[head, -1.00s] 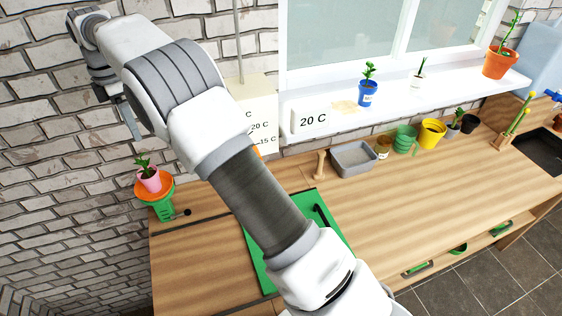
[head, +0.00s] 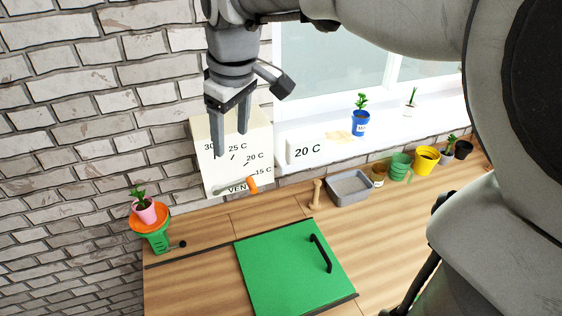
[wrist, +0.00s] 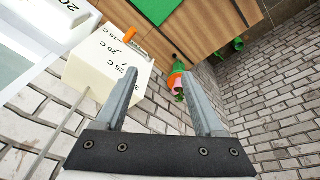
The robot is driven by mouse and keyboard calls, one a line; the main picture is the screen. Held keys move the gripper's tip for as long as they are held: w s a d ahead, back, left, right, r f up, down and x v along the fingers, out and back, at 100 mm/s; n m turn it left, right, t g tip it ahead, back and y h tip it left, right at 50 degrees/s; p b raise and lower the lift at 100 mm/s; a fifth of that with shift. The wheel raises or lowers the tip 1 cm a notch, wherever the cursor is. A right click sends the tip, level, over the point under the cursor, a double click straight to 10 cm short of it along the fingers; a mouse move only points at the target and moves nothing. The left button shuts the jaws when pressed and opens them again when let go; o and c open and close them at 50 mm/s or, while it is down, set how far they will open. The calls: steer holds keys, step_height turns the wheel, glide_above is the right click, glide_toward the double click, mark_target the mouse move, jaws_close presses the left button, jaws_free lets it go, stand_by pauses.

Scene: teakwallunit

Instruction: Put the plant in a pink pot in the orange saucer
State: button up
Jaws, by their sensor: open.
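The plant in a pink pot (head: 143,209) stands upright in the orange saucer (head: 131,219), which rests on a green stand (head: 158,238) at the left end of the bench. In the wrist view the pink pot (wrist: 174,80) and its leaves show small, beyond the fingers, in the gap between them. My gripper (head: 230,132) is open and empty, pointing down in front of the temperature box. It is up and to the right of the plant, well apart from it. The pot's contact with the saucer is too small to judge closely.
The white temperature box (head: 208,165) with an orange pointer stands against the brick wall. A green hatch (head: 285,270) with a black handle is set in the bench. A grey tray (head: 348,188), several pots and a blue-potted plant (head: 361,124) on the sill are to the right.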

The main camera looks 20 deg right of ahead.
steer(key=s+d+f+m+t, duration=0.1)
steer(key=s+d+f+m, duration=0.1)
steer(key=s, duration=0.6)
steer(key=s+d+f+m+t, duration=0.1)
steer(key=s+d+f+m, duration=0.1)
steer(key=s+d+m, duration=0.2)
steer(key=s+m, duration=0.2)
steer(key=s, duration=0.2)
steer(key=shift+f+t+h, duration=0.2)
steer(key=shift+t+h, duration=0.2)
steer(key=shift+d, duration=0.1)
step_height(320, 180, down, 8)
steer(key=b, duration=0.7)
steer(key=shift+b, duration=0.4)
steer(key=shift+r, duration=0.1)
